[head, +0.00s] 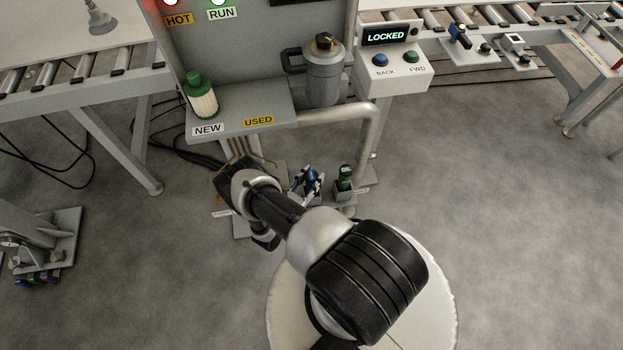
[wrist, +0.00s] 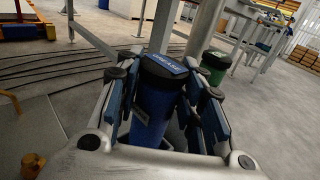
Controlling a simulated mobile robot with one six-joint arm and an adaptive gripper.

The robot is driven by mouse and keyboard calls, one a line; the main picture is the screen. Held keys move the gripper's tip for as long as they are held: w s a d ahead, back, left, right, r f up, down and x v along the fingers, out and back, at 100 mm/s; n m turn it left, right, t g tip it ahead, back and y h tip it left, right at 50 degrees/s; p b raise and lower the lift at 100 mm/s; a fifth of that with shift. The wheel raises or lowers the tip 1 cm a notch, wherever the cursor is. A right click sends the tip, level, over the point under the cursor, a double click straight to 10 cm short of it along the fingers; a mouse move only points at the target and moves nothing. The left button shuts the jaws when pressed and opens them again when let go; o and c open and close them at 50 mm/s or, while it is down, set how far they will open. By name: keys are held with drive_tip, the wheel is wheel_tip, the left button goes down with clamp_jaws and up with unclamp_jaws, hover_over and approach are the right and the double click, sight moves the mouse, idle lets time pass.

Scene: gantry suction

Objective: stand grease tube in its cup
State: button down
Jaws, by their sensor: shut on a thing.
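The grease tube is blue with a dark, labelled top (wrist: 153,108) and stands roughly upright between the fingers in the wrist view. My gripper (wrist: 165,98) is shut on it, with blue-padded fingers on both sides. In the head view my gripper (head: 309,181) and the blue tube are small, low in front of the grey station, just left of a green oil bottle. The tube's lower end is hidden by the gripper body in the wrist view. I cannot make out its cup clearly or tell whether the tube is inside it.
The green oil bottle (head: 345,178) stands close to the right of my gripper; it also shows in the wrist view (wrist: 215,66). Above are the grey shelf (head: 275,110) with a green-capped bottle (head: 201,97) and a grey canister (head: 323,75). A bent pipe (head: 372,130) stands behind.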

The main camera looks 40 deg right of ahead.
drive_tip(key=shift+f, duration=0.15)
drive_tip(key=c, duration=1.1)
unclamp_jaws()
drive_tip(key=shift+o, duration=0.2)
drive_tip(key=shift+a+r, duration=0.2)
drive_tip(key=shift+a, duration=0.15)
drive_tip(key=p+v, duration=0.1)
drive_tip(key=v, duration=1)
drive_tip(key=shift+s+p, duration=0.2)
drive_tip(key=shift+p, duration=0.1)
drive_tip(key=shift+a, duration=0.15)
